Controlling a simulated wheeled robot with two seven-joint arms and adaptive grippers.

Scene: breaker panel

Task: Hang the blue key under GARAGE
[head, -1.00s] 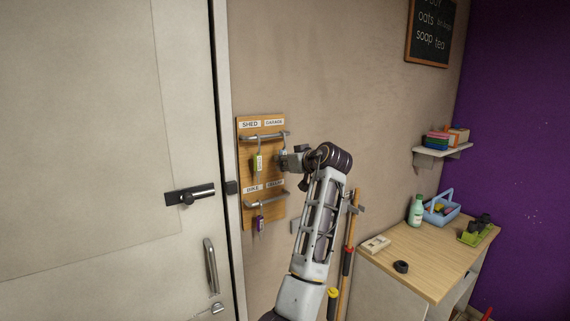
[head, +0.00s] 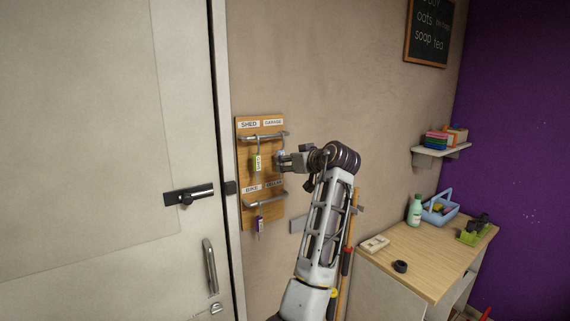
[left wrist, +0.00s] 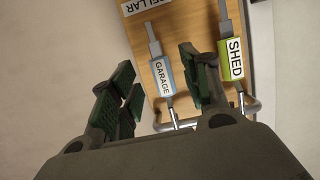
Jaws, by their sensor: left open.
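The blue key's tag (left wrist: 163,76), labelled GARAGE, shows in the left wrist view, which looks upside down. It appears to hang from the upper rail (left wrist: 190,123), with its key shaft toward the CELLAR label. My left gripper (left wrist: 158,92) is open, with one green-padded finger on each side of the tag in the picture; I cannot tell any contact. In the head view my left gripper (head: 281,160) is at the board's right edge, below the GARAGE label (head: 273,122), and mostly hides the blue key. My right gripper is not in view.
The wooden key board (head: 242,172) also carries a green SHED key (head: 256,162) close beside the blue one, and a purple key (head: 260,222) on the lower rail. A door (head: 100,150) stands at left. A desk (head: 430,255) with small items is at right.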

